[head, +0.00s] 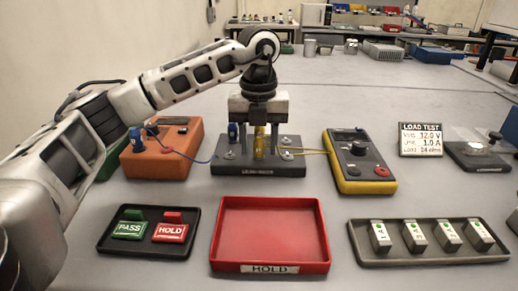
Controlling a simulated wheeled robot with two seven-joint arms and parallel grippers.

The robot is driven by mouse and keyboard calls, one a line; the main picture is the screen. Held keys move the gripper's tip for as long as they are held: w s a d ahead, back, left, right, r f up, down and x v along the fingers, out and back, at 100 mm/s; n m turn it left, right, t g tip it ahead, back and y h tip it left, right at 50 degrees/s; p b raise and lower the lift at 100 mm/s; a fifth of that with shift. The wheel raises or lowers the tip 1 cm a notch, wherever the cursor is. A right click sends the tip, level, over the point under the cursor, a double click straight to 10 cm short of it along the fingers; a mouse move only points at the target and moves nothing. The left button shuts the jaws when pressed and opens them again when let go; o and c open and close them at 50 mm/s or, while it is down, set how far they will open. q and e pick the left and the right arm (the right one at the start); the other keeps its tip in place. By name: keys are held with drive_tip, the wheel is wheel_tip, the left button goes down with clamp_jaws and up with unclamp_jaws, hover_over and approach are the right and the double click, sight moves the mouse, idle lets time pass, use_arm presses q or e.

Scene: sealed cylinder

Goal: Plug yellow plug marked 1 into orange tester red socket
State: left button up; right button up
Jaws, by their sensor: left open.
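My left gripper (260,150) points down over the dark fixture block (285,168), its jaws open around a yellow plug (259,142) that stands upright on the block. Any number on the plug is too small to read. The orange tester (165,152) stands to the left, with a blue plug (135,139) at its left side. Another blue plug (233,132) stands at the block's left end, and a blue wire runs between tester and block. My right gripper is not in view.
A yellow-and-black meter (358,160) stands right of the block, joined to it by yellow wires. In front lie a black tray (107,246) with PASS and HOLD pieces, a red HOLD tray (270,232) and a dark tray (372,257) with several marked blocks. A LOAD TEST sign (421,139) stands behind.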

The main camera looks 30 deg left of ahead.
sight(259, 138)
use_arm(q)
drive_tip(key=shift+p, duration=0.35)
idle(1.0)
clamp_jaws()
drive_tip(key=shift+r, duration=0.15)
drive_tip(key=shift+r+p, duration=2.5)
drive_tip(key=shift+r, duration=0.4)
